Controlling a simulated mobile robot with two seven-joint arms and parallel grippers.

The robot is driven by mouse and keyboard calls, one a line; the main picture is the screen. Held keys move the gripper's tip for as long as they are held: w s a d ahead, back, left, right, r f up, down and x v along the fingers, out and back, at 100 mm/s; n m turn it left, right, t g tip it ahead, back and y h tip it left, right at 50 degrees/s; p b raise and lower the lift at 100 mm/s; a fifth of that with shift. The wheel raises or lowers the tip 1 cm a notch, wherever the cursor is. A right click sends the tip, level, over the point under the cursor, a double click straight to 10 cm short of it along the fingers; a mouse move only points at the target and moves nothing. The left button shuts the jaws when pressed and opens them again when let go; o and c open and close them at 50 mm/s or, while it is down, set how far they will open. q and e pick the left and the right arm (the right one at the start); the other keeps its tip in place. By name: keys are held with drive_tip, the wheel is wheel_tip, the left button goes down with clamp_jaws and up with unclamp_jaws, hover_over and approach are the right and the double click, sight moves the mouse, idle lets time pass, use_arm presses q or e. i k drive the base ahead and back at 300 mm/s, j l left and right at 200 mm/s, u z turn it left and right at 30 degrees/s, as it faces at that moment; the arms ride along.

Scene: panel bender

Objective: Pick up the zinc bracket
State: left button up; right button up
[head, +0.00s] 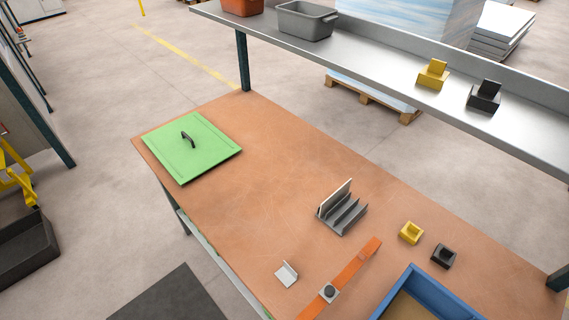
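A small pale grey angled piece (287,274), which looks like the zinc bracket, rests on the brown workbench top (270,180) near its front edge. One flange lies flat and the other stands up. It is clear of other things, a little left of an orange strip (358,263). Neither of my grippers is in the head view.
A slotted grey rack (344,215) holding an upright plate stands behind the bracket. A yellow block (411,232), a black block (443,256) and a blue tray (433,285) are at right. A green panel (191,147) lies far left. A grey shelf (400,72) overhangs behind.

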sight(286, 275)
drive_tip(key=j+z, duration=0.5)
drive_tip(key=j, duration=0.2)
drive_tip(key=k+j+z, duration=0.15)
drive_tip(key=j+z, duration=0.35)
drive_tip(key=k, duration=0.25)
drive_tip(key=l+u, duration=0.15)
drive_tip(key=l, duration=0.7)
drive_tip(key=i, duration=0.05)
